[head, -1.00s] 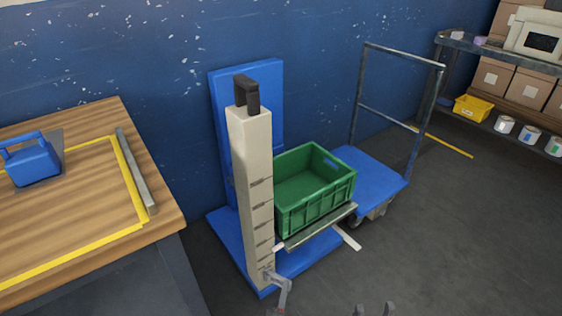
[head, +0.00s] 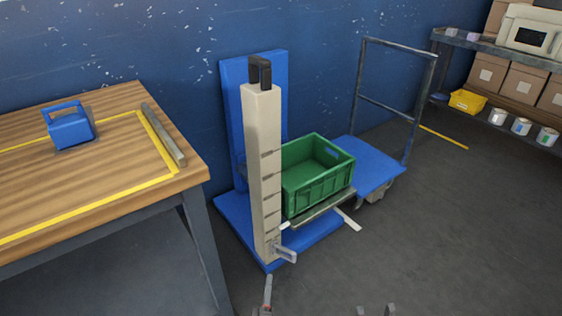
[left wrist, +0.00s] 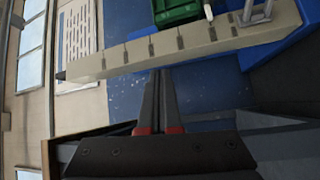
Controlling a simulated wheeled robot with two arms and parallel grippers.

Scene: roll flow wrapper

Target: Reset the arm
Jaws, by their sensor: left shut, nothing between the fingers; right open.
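My left gripper (head: 268,278) is shut and empty at the bottom of the head view, just below the beige lift column (head: 262,165). In the left wrist view its two dark fingers (left wrist: 158,74) lie together, with the column (left wrist: 190,42) across the picture beyond them. A small grey crank handle (head: 285,253) sits low on the column, apart from the left gripper. My right gripper (head: 376,311) shows only its two fingertips at the bottom edge, spread apart with nothing between them.
A green crate (head: 318,185) rests on the lift's fork beside the column, above the blue base (head: 232,210). A wooden table (head: 100,185) with a blue box (head: 70,130) stands left. A blue trolley (head: 372,165) and shelves (head: 492,65) stand right. Floor at front right is clear.

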